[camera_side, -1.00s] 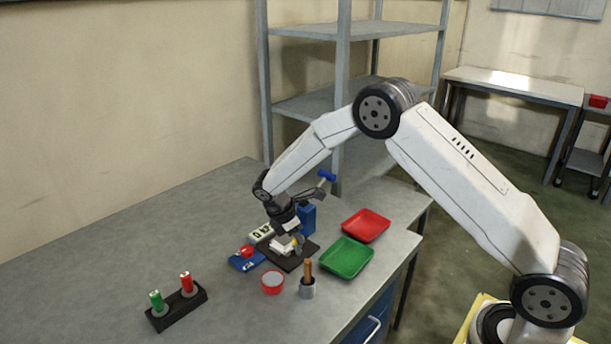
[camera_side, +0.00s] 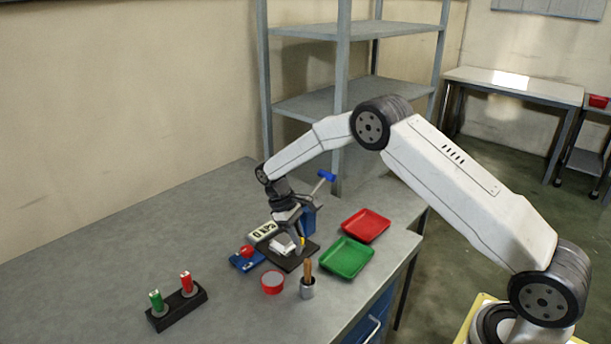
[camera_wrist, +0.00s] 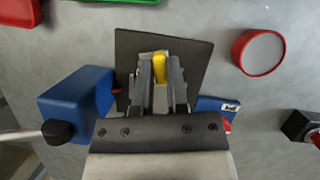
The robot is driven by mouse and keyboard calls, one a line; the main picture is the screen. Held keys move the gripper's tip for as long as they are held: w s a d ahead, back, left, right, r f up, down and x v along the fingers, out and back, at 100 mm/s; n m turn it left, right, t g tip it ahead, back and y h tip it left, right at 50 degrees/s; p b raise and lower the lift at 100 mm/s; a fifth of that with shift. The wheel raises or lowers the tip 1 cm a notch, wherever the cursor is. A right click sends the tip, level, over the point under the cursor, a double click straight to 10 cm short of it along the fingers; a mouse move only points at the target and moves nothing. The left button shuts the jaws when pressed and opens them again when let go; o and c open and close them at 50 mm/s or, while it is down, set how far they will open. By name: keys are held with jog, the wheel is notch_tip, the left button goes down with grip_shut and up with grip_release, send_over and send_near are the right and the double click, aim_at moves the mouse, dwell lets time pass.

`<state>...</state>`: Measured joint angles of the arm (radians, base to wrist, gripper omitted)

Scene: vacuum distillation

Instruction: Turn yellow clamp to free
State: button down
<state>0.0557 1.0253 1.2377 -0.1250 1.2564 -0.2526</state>
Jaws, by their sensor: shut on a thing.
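The yellow clamp (camera_wrist: 160,63) shows in the wrist view between the two fingers of my gripper (camera_wrist: 162,70), above a dark square base plate (camera_wrist: 195,55). In the side view my gripper (camera_side: 299,246) points down at the clamp over the black base plate (camera_side: 285,262). A small patch of yellow (camera_side: 303,240) shows beside the fingers. My gripper is shut on the yellow clamp. The fingers hide most of the clamp's sides, and I cannot tell its exact turn angle.
A blue block (camera_side: 309,220) stands close behind the plate. A green tray (camera_side: 346,257) and red tray (camera_side: 366,225) lie to the right. The left of the table is clear.

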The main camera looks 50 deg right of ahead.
aim_at(290, 242)
jog(key=shift+m+y, duration=0.6)
jog(key=shift+m, duration=0.8)
jog(key=c, duration=0.6)
grip_release()
jog(key=shift+c, duration=0.2)
jog(key=v, duration=0.7)
jog(key=shift+w+r, duration=0.2)
jog(key=shift+r, duration=0.15)
jog(key=shift+s+r, duration=0.1)
